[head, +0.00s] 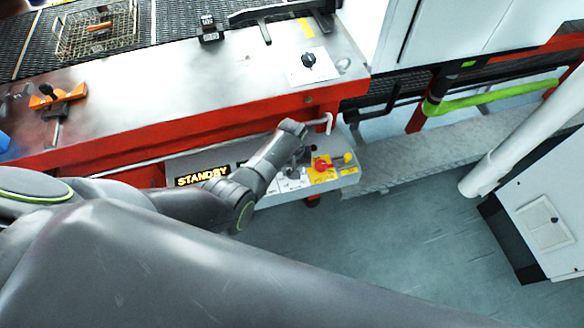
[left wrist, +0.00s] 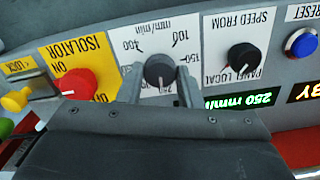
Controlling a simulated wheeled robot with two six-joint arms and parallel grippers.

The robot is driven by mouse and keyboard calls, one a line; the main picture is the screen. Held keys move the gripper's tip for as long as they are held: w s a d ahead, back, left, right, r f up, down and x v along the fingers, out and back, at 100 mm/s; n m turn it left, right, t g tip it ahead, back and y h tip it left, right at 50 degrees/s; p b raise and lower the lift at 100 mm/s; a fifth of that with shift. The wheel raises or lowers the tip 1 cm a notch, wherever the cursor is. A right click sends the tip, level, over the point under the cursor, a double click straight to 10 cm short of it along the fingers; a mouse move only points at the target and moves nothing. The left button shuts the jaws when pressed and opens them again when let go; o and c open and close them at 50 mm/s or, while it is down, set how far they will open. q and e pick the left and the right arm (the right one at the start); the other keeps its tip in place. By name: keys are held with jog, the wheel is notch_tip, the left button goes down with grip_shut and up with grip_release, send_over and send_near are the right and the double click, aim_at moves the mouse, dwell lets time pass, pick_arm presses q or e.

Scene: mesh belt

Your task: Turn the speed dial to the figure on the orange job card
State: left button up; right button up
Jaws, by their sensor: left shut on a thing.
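The speed dial (left wrist: 159,70) is a dark round knob on a white plate (left wrist: 150,45) marked mm/min, upside down in the left wrist view. Its figures include 400, 100 and 150; one at the bottom is partly hidden. A white mark on the knob points down in the picture, towards that hidden figure. My left gripper (left wrist: 160,86) is shut on the dial, a finger on each side. In the head view, my left gripper (head: 302,152) is at the panel front and hides the dial. I cannot make out an orange job card. My right gripper is not in view.
A red isolator knob (left wrist: 76,84) and yellow lock (left wrist: 18,99) sit left of the dial. A black selector (left wrist: 242,57) and blue reset button (left wrist: 301,43) are right. A green display (left wrist: 245,98) reads 250 mm/min. A display (head: 202,177) reads STANDBY.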

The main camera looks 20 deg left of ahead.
pick_arm(q)
jog(key=shift+n, duration=0.4)
jog(key=o, duration=1)
jog(key=shift+r, duration=0.1)
jog(key=shift+r+p, duration=0.35)
jog(key=shift+r, duration=0.25)
notch_tip(320, 180, up, 16)
jog(key=shift+r+p, duration=0.1)
jog(key=shift+p, duration=0.3)
